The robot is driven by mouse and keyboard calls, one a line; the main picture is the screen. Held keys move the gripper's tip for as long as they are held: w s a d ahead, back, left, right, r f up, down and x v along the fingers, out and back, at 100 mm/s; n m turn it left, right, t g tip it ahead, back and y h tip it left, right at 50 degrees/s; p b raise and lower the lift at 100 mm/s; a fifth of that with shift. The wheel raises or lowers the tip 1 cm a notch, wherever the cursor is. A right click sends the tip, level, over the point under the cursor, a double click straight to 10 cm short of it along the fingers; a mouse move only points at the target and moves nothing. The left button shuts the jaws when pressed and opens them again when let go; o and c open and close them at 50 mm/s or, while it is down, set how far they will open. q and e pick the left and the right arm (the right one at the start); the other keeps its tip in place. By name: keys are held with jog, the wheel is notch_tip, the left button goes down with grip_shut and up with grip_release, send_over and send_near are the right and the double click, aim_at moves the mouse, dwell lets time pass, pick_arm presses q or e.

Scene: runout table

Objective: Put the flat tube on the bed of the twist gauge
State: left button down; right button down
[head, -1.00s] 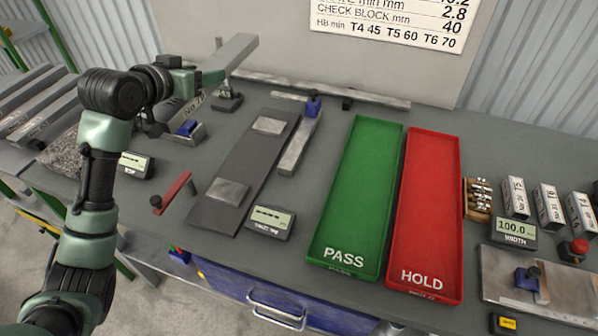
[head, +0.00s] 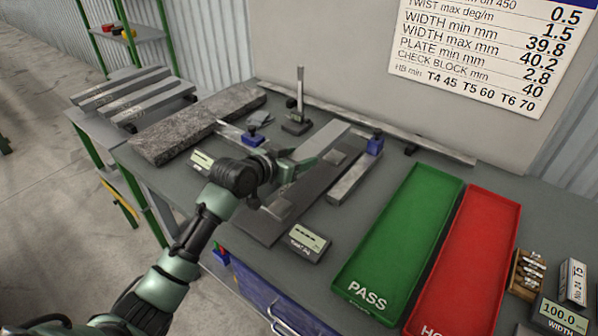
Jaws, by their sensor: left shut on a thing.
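The flat tube (head: 324,139) is a light grey bar. My left gripper (head: 288,168) is shut on its near end, and the tube points away to the upper right. The twist gauge is a dark flat bed (head: 257,229) with two raised grey pads, one near (head: 281,209) and one far (head: 335,157). The tube shows over the far part of the bed; whether it touches cannot be told. My gripper and wrist hide part of the bed. A small display (head: 309,238) stands at the bed's near right. My right gripper is out of view.
A steel bar (head: 350,182) with a blue end piece lies right of the bed. A green PASS tray (head: 402,240) and a red HOLD tray (head: 468,258) are further right. A granite slab (head: 190,125) and an upright stand (head: 298,105) are behind left. Several tubes (head: 135,92) lie far left.

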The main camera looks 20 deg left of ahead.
pick_arm(q)
jog(key=shift+w+f, duration=0.1)
jog(key=shift+f, duration=2.6)
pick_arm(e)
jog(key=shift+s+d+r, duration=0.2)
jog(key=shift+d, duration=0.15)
pick_arm(q)
jog(key=c, duration=0.9)
grip_release()
jog(key=shift+f, duration=0.25)
jog(key=shift+c, duration=0.2)
jog(key=o, duration=0.4)
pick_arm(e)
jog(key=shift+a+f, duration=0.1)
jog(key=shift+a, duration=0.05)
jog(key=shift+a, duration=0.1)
